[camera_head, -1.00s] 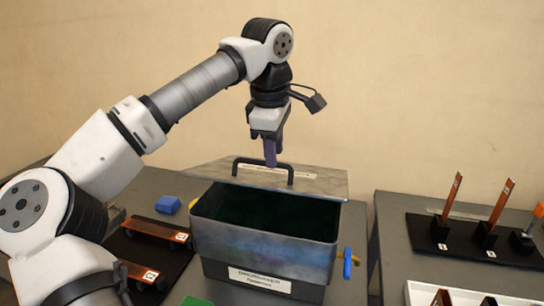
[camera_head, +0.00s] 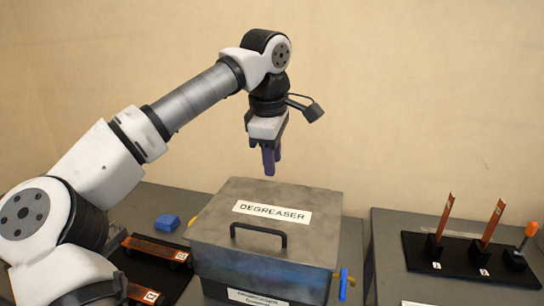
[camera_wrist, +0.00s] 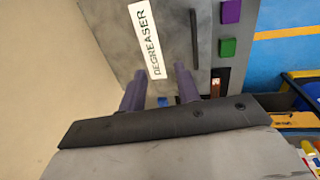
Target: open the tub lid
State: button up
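The grey tub (camera_head: 262,268) stands on the table in the head view. Its lid (camera_head: 225,215), labelled DEGREASER, lies shut over the top, hiding the inside. A black handle (camera_head: 258,235) is near the lid's front edge. My gripper (camera_head: 272,166) hangs above the back part of the lid, behind the handle, with its fingers apart and nothing between them. In the wrist view my gripper (camera_wrist: 158,72) has two spread fingers over the lid (camera_wrist: 100,30), and the handle (camera_wrist: 194,38) shows beyond the fingertips.
A blue-handled valve (camera_head: 344,284) sticks out at the tub's right side. A blue block (camera_head: 167,223) and copper bars on a black mat (camera_head: 155,250) lie left of the tub. Upright copper bars (camera_head: 445,218) stand on the right table.

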notch_tip(320, 180, up, 12)
jog(key=w+p, duration=0.1)
jog(key=p, duration=0.4)
jog(key=shift+w+d+f, duration=0.2)
jog(key=shift+w+d, duration=0.05)
dwell(0.6)
dwell(0.4)
